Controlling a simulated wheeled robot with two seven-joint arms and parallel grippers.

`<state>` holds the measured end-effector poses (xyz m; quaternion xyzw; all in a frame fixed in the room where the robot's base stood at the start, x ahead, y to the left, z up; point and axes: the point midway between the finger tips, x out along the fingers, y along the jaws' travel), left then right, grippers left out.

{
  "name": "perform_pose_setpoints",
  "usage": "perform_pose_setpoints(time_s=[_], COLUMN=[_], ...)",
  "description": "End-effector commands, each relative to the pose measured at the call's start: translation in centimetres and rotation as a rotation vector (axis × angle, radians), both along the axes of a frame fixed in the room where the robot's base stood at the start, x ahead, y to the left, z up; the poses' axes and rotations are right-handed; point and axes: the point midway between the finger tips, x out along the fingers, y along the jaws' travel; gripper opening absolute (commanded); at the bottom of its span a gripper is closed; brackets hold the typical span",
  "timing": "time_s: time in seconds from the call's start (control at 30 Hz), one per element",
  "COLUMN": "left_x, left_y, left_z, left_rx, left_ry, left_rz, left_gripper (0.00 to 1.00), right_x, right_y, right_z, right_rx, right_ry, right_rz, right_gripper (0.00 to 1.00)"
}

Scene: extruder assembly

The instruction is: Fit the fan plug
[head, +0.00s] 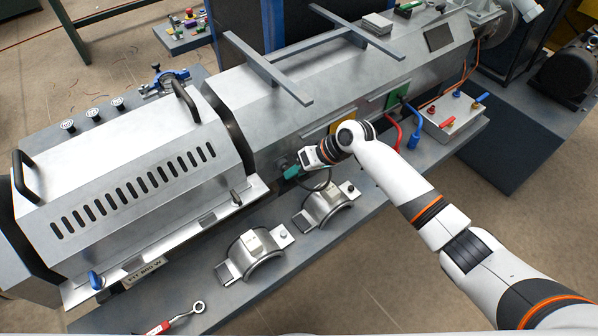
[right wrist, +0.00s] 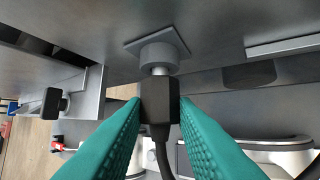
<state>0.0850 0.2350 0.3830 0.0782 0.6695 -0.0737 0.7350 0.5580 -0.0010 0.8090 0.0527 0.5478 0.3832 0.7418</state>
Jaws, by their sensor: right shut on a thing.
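My right gripper (head: 291,172) has teal fingers and is at the front side of the machine's grey barrel housing. In the right wrist view its fingers (right wrist: 160,125) are shut on the black fan plug (right wrist: 157,105), with a black cable (right wrist: 163,157) trailing from it. A silver metal tip on the plug points at a round grey socket (right wrist: 158,55) on a square plate. The tip meets the socket's front end; I cannot tell how deep it sits. In the head view the plug is mostly hidden by the gripper. My left gripper is not in view.
Two curved metal clamp bands (head: 254,257) (head: 327,208) lie on the bench below the arm. A red-handled wrench (head: 178,318) lies at the front edge. A slotted cover (head: 125,190) stands at left. A box with colored levers (head: 450,112) and red and blue hoses are at right.

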Motion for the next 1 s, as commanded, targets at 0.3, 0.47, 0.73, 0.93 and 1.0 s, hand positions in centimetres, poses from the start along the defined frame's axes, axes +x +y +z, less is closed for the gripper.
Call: perform_pose_setpoints(time_s=[0.3,0.47,0.73,0.93,1.0], left_x=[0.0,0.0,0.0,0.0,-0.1], left_y=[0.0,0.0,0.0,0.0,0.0], left_z=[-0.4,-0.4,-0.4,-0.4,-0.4], left_rx=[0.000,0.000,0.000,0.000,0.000], left_ry=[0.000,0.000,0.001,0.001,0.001], left_rz=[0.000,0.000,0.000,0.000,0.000], left_gripper=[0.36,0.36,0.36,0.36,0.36], right_x=[0.6,0.6,0.6,0.5,0.4], right_y=[0.4,0.4,0.4,-0.3,-1.0], right_z=[0.0,0.0,0.0,0.8,1.6], right_rx=[0.000,0.000,0.000,0.000,0.000], right_ry=[-0.001,-0.001,0.000,-0.001,-0.002], right_rz=[0.000,0.000,0.000,-0.002,-0.001], right_gripper=[0.04,0.42,0.51,0.51,0.51])
